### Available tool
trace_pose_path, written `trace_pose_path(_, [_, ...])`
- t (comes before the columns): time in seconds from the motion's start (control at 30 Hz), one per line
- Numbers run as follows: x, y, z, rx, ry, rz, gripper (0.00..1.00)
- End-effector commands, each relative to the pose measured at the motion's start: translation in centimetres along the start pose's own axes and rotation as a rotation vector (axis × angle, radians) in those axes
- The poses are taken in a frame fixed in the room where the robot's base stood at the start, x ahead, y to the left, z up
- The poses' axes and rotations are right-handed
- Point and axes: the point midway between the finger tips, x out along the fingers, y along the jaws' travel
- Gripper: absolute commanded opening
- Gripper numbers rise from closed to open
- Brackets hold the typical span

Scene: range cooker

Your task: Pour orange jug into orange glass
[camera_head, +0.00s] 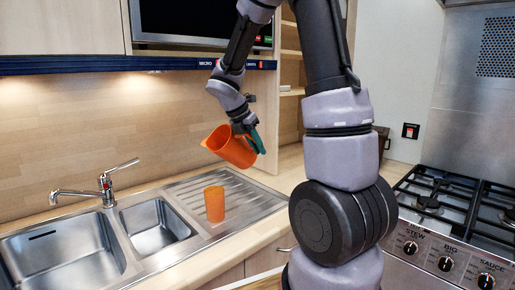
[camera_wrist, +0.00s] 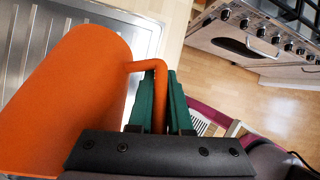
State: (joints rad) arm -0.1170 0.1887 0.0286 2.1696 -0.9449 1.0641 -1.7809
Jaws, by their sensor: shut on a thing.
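The orange jug (camera_head: 230,147) is held in the air, tilted with its open mouth toward the left. In the wrist view the jug (camera_wrist: 66,92) fills the left side. My gripper (camera_head: 256,141) has green fingers, and in the wrist view the gripper (camera_wrist: 160,95) is shut on the jug's handle. The orange glass (camera_head: 214,204) stands upright on the sink's drainboard, below and slightly left of the jug. The jug and the glass are apart. No liquid is visible, and the jug's inside is only partly seen. The glass is not seen in the wrist view.
The ribbed steel drainboard (camera_head: 245,196) lies around the glass. A tap (camera_head: 106,187) and two sink basins are to the left. A gas cooker (camera_head: 440,215) stands at the right. A wall shelf unit (camera_head: 290,75) rises behind my arm.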

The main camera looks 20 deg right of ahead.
Motion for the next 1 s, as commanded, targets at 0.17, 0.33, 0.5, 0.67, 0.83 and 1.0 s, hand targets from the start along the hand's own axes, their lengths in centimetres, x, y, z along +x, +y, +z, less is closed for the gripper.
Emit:
trace_pose_path(0.17, [-0.10,0.03,-0.06,0.001,-0.021,-0.004,0.00])
trace_pose_path(0.33, [-0.29,0.02,-0.11,0.011,-0.093,-0.019,0.00])
trace_pose_path(0.5, [-0.37,0.00,0.01,0.020,-0.123,-0.024,0.00])
trace_pose_path(0.67, [-0.36,0.00,0.02,0.020,-0.122,-0.023,0.00])
trace_pose_path(0.83, [-0.36,0.00,0.01,0.020,-0.122,-0.023,0.00])
trace_pose_path(1.0, [-0.36,0.00,0.01,0.020,-0.122,-0.023,0.00])
